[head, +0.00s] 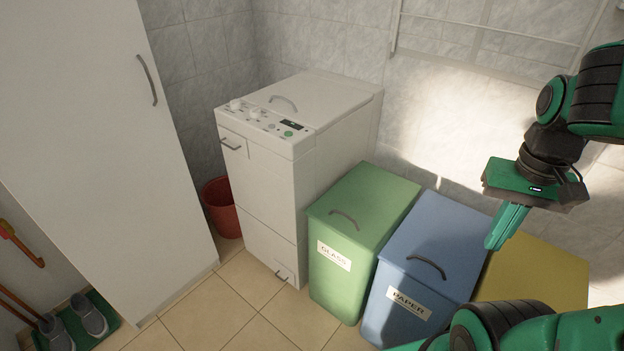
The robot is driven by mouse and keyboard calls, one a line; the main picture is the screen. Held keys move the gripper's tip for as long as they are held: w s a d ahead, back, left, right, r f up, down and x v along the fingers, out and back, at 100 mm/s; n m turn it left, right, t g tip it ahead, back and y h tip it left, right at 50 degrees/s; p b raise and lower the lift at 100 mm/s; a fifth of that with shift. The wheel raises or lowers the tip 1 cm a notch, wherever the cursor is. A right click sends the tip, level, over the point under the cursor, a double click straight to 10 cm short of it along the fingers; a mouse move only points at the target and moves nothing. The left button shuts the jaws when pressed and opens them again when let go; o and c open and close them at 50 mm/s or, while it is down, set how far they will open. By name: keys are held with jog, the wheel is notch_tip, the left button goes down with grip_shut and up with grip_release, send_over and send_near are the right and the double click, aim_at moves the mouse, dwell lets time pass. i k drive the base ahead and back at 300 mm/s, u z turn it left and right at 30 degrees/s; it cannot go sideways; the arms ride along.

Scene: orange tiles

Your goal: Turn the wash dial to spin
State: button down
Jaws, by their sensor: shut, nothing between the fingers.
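The white top-loading washing machine (340,129) stands against the tiled wall, left of the bins. Its control panel runs along the front top edge. A larger round white dial (235,105) sits at the panel's left end, and a smaller white knob (255,113) is just right of it. The markings around them are too small to read. A dark display and a green button are further right on the panel. My gripper (490,246) is shut and empty, pointing down above the blue and yellow bins, well to the right of the machine and apart from it.
A green GLASS bin (375,192), a blue PAPER bin (440,235) and a yellow bin (545,272) stand right of the machine. A tall white cabinet (100,130) is at left, with a red bucket (220,205) behind it. Tiled floor (235,295) is clear in front.

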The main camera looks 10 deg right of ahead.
aim_at(235, 103)
jog(key=k, duration=1.15)
jog(key=u, duration=0.75)
jog(key=i, duration=2.25)
jog(key=z, duration=0.65)
